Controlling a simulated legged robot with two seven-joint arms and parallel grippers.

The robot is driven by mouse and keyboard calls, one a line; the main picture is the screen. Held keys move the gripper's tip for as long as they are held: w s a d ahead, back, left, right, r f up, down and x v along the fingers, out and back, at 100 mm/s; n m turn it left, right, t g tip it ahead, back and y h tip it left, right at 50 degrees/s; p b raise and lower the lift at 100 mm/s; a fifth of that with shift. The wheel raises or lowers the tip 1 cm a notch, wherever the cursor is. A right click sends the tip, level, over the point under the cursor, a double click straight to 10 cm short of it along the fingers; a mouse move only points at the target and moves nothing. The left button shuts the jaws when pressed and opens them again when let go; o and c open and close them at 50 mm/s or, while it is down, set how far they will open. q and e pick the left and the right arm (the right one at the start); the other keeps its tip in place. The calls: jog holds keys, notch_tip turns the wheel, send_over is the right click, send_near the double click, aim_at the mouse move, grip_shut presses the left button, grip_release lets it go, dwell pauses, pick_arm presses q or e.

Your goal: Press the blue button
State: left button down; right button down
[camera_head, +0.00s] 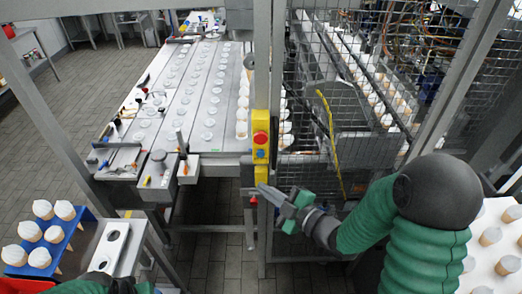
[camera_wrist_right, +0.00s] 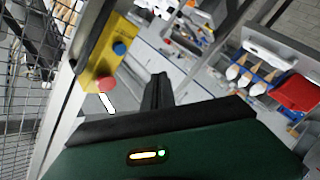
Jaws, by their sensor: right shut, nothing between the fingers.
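The blue button (camera_head: 261,154) is on a yellow control box (camera_head: 261,122) on the grey post, just below a red button (camera_head: 260,139). In the right wrist view the blue button (camera_wrist_right: 119,48) and the red button (camera_wrist_right: 105,84) show on the yellow box, left of the dark fingers. My right gripper (camera_head: 263,188) is shut and empty; in the head view it appears just below the box, pointing up and left. No contact with the blue button shows. My left gripper (camera_head: 122,285) is partly cut off at the bottom edge; its fingers cannot be made out.
A wire mesh fence (camera_head: 340,100) stands right of the post. A conveyor table (camera_head: 190,110) with rows of pale round items lies behind, left of it. A blue tray (camera_head: 78,226) of filled cones is at lower left, and a white cone table (camera_head: 487,262) at right.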

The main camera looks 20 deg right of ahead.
aim_at(261, 153)
jog(key=shift+s+a+r, duration=0.1)
jog(key=shift+a+r, duration=0.05)
jog(key=shift+r, duration=0.2)
jog(key=w+d, duration=0.2)
jog(key=w, duration=0.6)
jog(key=shift+w+d+p, duration=0.2)
jog(key=shift+w+p, duration=0.05)
jog(key=shift+p, duration=0.15)
jog(key=shift+w, duration=0.1)
dwell(1.6)
jog(key=shift+w+d+r, duration=0.1)
jog(key=shift+w, duration=0.15)
